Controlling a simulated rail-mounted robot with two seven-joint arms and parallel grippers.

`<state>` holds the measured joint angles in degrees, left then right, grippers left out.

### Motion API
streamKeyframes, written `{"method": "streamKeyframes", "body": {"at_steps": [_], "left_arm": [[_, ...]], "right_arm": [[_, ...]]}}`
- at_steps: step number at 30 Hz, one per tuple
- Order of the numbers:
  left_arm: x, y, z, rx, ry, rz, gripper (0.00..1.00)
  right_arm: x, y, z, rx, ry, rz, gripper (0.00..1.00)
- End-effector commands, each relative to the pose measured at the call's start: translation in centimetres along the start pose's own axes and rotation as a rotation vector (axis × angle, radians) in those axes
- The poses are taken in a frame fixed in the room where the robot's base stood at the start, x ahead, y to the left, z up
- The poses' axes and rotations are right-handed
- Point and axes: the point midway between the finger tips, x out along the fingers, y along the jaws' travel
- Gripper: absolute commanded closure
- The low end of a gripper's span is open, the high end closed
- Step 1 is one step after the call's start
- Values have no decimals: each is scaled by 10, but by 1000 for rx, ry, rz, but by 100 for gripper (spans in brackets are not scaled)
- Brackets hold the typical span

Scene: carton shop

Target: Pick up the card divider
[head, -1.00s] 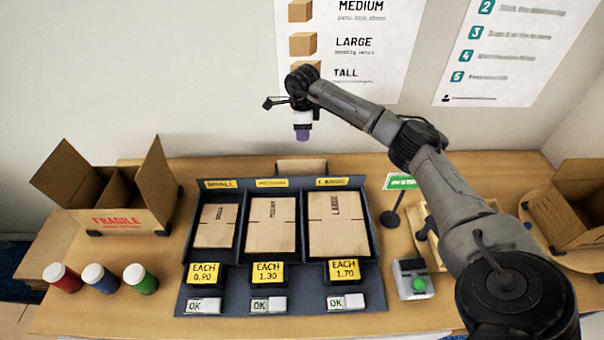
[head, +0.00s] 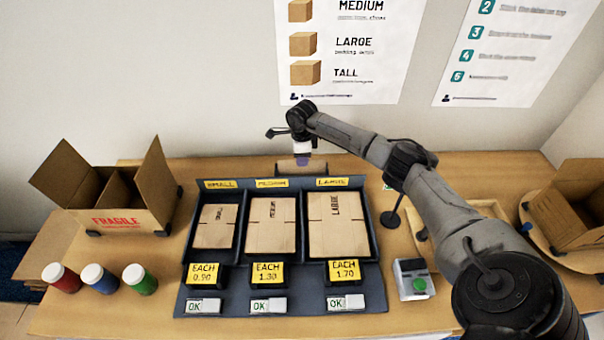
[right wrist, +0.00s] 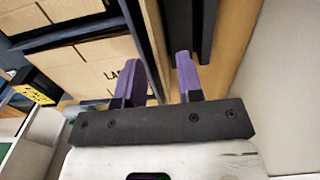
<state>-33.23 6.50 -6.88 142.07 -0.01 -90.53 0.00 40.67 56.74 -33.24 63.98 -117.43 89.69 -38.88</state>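A tan cardboard piece (head: 287,169), which looks like the card divider, stands behind the back edge of the dark sorting tray; its lower part is hidden. In the right wrist view, the two purple fingers (right wrist: 158,77) are apart, with nothing held. A tan cardboard strip (right wrist: 154,40) and a dark bar show beyond them; I cannot tell whether the strip is between the fingertips. My left gripper is out of view.
The dark tray (head: 228,281) holds flat small, medium and large cartons. An open FRAGILE box (head: 125,221) stands left, with several capped bottles in front. A small sign stand (head: 391,217) and a green-button device (head: 413,279) are right. The wall is close behind.

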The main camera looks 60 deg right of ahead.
Motion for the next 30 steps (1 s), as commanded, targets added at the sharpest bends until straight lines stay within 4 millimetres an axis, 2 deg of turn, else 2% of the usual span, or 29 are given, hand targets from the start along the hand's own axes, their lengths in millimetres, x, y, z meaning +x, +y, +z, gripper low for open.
{"method": "streamKeyframes", "body": {"at_steps": [1, 5, 12, 23, 30], "left_arm": [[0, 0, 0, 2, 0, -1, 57], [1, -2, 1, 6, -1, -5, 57], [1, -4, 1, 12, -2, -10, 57], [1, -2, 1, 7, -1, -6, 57], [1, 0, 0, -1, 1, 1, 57]], "right_arm": [[9, 1, 0, 1, 0, 4, 66], [22, 0, 0, 0, 0, 1, 66], [24, 0, 0, 0, 0, 0, 66], [23, 0, 0, 0, 0, 0, 100], [23, 0, 0, 0, 0, 0, 100]]}}
